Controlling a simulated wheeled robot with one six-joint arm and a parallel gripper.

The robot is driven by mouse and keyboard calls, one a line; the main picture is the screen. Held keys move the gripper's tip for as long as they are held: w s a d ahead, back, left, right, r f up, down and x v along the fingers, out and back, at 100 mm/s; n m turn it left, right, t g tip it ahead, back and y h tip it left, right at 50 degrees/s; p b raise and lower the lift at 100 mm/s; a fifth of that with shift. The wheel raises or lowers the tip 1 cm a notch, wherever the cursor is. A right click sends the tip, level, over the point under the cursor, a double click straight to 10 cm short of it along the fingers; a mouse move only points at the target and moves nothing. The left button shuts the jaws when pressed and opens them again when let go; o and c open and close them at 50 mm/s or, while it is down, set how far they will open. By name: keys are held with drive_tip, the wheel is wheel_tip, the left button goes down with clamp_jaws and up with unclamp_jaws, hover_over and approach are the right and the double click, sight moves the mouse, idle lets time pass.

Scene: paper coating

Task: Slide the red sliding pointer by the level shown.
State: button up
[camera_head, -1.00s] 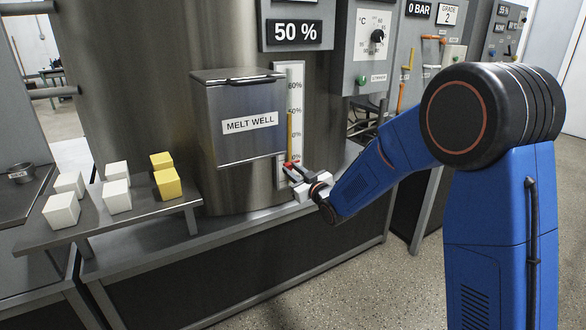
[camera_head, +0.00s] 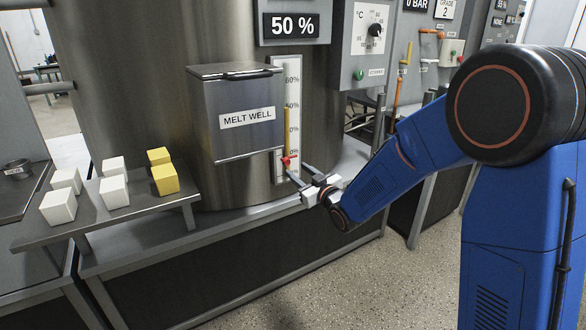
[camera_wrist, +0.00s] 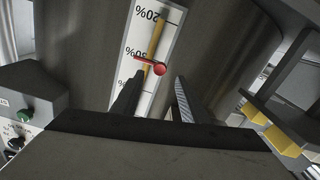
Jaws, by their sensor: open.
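The red sliding pointer (camera_head: 289,161) sits low on a tall white percent scale (camera_head: 293,68) beside the melt well. In the wrist view the pointer (camera_wrist: 150,66) shows as a red bar with a round knob, on the upside-down scale. A sign above reads 50 % (camera_head: 291,25). My gripper (camera_head: 300,172) is open, in front of and just below the pointer. In the wrist view its two dark fingers (camera_wrist: 157,82) stand apart with nothing between them, and the knob shows beyond their tips. The melt well partly hides the scale in the head view.
The grey melt well box (camera_head: 238,110) juts out left of the scale. White cubes (camera_head: 58,206) and yellow cubes (camera_head: 165,179) stand on a shelf at the left. A temperature panel (camera_head: 368,40) hangs at the right. Pipes stand behind my arm.

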drive_tip(key=v, duration=1.1)
drive_tip(key=shift+s+d, duration=0.2)
drive_tip(key=s+d+r+m+g+h, duration=0.1)
drive_tip(key=s+d+m+g+h, duration=0.25)
drive_tip(key=d, duration=0.55)
drive_tip(key=s+d+m+h, duration=0.2)
drive_tip(key=s+d+h, duration=0.35)
drive_tip(key=d, duration=0.35)
drive_tip(key=s+d+m+g, duration=0.1)
drive_tip(key=s+d+g, duration=0.2)
drive_tip(key=s, duration=1)
drive_tip(key=s+d+f+m+g+h, duration=0.1)
drive_tip(key=s+d+m+g, duration=0.1)
drive_tip(key=s, duration=1.2)
drive_tip(key=shift+d+f+g, duration=0.3)
drive_tip(key=shift+d+g, duration=0.55)
drive_tip(key=shift+d, duration=0.1)
drive_tip(key=shift+s+m, duration=0.1)
drive_tip(key=shift+m, duration=0.15)
